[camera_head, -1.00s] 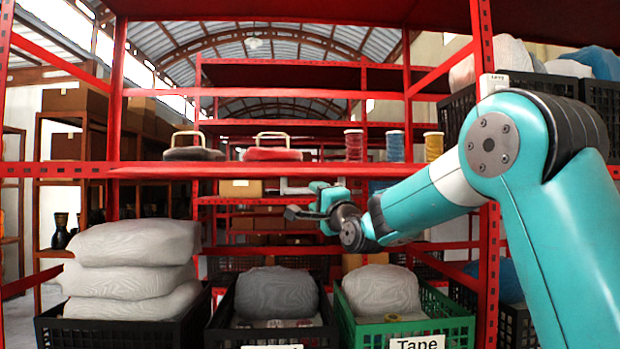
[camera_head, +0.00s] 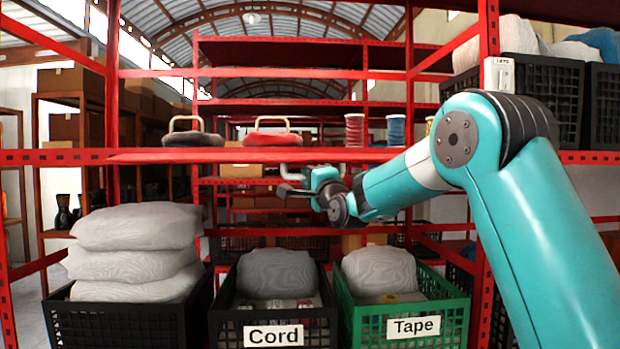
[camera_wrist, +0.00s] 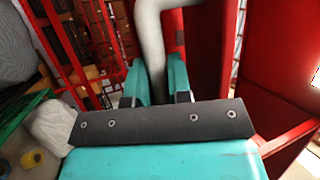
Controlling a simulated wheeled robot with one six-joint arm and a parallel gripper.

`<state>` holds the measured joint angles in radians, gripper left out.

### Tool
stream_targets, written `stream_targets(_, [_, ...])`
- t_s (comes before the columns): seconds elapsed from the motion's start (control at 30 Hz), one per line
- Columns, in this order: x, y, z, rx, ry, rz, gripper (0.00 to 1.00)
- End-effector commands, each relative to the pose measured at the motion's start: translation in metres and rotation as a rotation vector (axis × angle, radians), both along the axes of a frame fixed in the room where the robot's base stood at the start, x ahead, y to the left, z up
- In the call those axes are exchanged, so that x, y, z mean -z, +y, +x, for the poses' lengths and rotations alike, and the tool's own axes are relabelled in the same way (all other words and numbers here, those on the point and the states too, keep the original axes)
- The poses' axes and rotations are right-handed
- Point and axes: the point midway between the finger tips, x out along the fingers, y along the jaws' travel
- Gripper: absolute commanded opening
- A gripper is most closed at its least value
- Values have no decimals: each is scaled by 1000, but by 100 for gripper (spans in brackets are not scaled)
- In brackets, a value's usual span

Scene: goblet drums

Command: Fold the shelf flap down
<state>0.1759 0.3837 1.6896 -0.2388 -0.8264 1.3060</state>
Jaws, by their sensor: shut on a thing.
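My gripper (camera_head: 304,187) is at the middle of the red shelf rack, just below the front beam (camera_head: 250,156). In the wrist view its teal fingers (camera_wrist: 165,90) are shut on a pale grey curved bar (camera_wrist: 151,45), which looks like a handle. A small pale part of this bar (camera_head: 289,172) also shows beside the gripper in the head view. Red panels (camera_wrist: 208,50) stand close to the bar in the wrist view. I cannot tell which panel is the flap, nor its exact angle.
Below stand a black crate marked Cord (camera_head: 230,322), a green crate marked Tape (camera_head: 455,318) and stacked pale sacks (camera_head: 137,228). On the shelf above are a red handled item (camera_head: 272,138) and spools (camera_head: 354,130). A rack post (camera_head: 488,60) stands close to my arm.

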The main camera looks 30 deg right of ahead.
Motion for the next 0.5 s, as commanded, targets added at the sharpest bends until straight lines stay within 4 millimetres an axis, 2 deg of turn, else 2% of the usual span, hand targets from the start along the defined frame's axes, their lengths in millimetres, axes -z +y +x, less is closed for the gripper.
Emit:
stream_targets(0.23, [-14,3,-7,-2,128,53,0])
stream_targets(0.5, [-14,4,-10,0,193,81,0])
